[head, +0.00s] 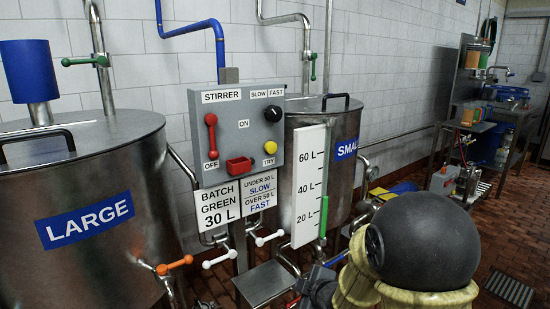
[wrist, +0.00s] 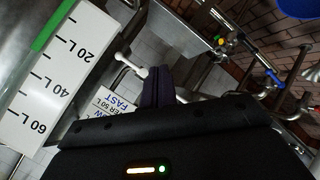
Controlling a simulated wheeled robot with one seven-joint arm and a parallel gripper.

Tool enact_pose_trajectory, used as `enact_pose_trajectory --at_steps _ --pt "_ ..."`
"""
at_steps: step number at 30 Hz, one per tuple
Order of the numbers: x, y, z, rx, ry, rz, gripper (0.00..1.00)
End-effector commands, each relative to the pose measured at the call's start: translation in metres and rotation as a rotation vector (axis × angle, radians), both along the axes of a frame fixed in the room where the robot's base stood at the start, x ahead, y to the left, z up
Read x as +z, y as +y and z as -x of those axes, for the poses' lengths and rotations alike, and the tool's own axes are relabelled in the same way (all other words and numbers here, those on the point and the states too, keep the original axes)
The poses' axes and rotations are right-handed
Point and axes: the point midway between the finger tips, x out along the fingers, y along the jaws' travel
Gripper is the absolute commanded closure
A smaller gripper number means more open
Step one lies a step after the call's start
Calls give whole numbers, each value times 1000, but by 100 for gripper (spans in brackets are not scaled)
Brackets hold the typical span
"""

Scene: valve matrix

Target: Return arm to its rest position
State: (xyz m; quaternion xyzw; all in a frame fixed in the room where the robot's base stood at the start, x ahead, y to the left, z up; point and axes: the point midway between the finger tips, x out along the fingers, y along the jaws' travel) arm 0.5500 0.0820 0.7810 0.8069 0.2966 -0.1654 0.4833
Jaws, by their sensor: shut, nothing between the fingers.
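My arm (head: 420,245) fills the lower right of the head view, a dark round joint with tan parts. My gripper shows in the wrist view (wrist: 157,86) as two dark fingers pressed together with nothing between them. In that view a white valve handle (wrist: 130,65) appears just beside the fingertips; whether they touch cannot be told. In the head view, dark parts at the gripper end of my arm show at the bottom middle, partly cut off by the frame edge.
The STIRRER panel (head: 237,135) stands between the LARGE tank (head: 85,190) and the SMALL tank (head: 335,125). The level gauge (head: 309,185) shows green to between 20 and 40 L. An orange handle (head: 175,265) and white handles (head: 220,259) stick out low. Brick floor (head: 515,225) is open at right.

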Motion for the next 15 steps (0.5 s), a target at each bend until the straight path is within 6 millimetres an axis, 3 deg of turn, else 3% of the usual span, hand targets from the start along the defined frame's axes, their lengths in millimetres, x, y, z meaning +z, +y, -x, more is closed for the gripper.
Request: enact_pose_trajectory --at_steps 3,7,15 --pt "-3 -32 27 -235 166 -71 100" --pt "-9 -59 67 -494 348 -162 100" --pt "-16 -82 147 -914 634 -328 100"
